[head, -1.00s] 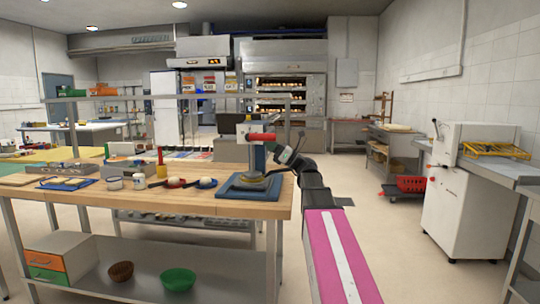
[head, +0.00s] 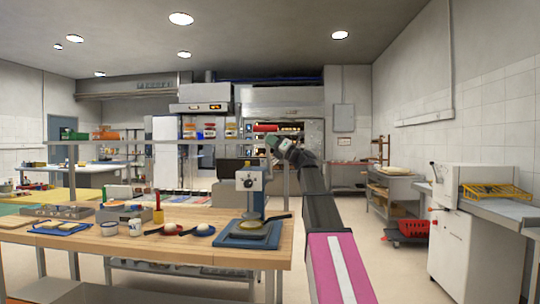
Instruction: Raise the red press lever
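A round pan (head: 254,229) with a dark handle sits on the base. The red press lever (head: 265,127) shows as a short horizontal red bar well above the press head. The link between bar and head is hard to make out. My gripper (head: 272,141) is right below the red bar and appears to touch it. Its fingers are too small and overlapped to tell whether they are closed around the bar.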

